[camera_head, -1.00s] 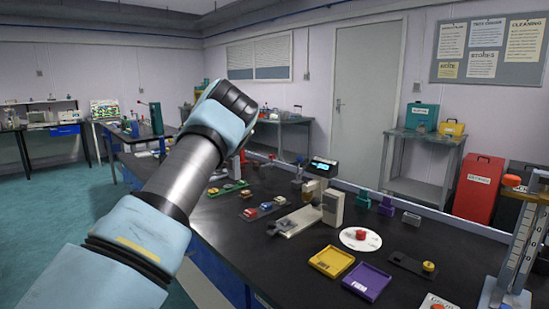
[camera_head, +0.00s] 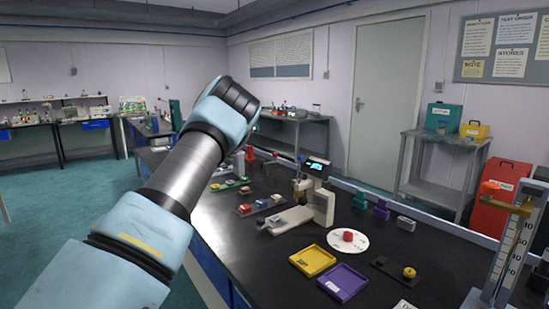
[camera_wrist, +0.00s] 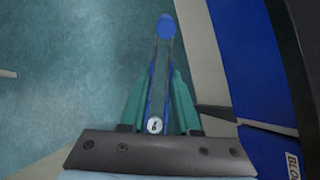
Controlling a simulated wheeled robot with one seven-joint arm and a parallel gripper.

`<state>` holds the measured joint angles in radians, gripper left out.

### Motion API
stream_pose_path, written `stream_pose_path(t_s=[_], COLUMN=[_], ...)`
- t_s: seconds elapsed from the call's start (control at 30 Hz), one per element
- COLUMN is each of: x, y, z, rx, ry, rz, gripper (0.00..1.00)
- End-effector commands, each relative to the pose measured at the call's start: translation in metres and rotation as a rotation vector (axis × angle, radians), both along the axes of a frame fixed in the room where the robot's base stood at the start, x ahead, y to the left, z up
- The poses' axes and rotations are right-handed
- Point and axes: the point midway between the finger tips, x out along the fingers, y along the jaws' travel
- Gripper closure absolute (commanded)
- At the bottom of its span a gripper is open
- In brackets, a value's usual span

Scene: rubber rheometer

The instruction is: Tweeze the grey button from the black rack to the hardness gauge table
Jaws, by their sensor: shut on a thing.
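In the wrist view my gripper (camera_wrist: 158,100) has green fingers shut on a slim blue pair of tweezers (camera_wrist: 152,88). A round blue piece (camera_wrist: 167,27) shows at the tweezers' far end; I cannot tell whether it is a button or part of the tool. A white disc marked like a 6 (camera_wrist: 154,125) sits between the fingers. In the head view a black rack (camera_head: 243,212) holds several small coloured pieces; I cannot pick out a grey button. A beige stand (camera_head: 323,207) with a flat base, perhaps the hardness gauge, is right of the rack. My gripper is hidden there.
A yellow tray (camera_head: 312,261), a purple tray (camera_head: 343,283), a white disc with a red piece (camera_head: 348,241) and a dark plate with a yellow knob (camera_head: 395,270) lie on the black bench. A tall scaled stand (camera_head: 510,255) is at right. Floor lies below the gripper.

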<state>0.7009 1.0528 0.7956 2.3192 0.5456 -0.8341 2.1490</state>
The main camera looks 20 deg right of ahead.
Motion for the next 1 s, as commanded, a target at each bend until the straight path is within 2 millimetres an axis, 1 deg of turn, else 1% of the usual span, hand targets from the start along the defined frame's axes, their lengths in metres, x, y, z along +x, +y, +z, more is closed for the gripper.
stream_pose_path(t_s=[0.17,0.37,0.4,0.43,0.83,1.0], x=[0.0,0.0,-0.001,-0.001,0.0,0.001], y=[0.0,0.0,0.0,0.001,0.0,-0.022], z=[0.01,0.034,0.027,0.025,0.026,0.039], rx=[0.0,0.0,0.005,0.005,0.003,-0.002], ry=[-0.001,0.0,0.002,0.002,0.001,-0.002], rz=[0.0,0.0,-0.003,-0.002,-0.003,-0.018], gripper=[1.0,1.0,1.0,1.0,1.0,1.0])
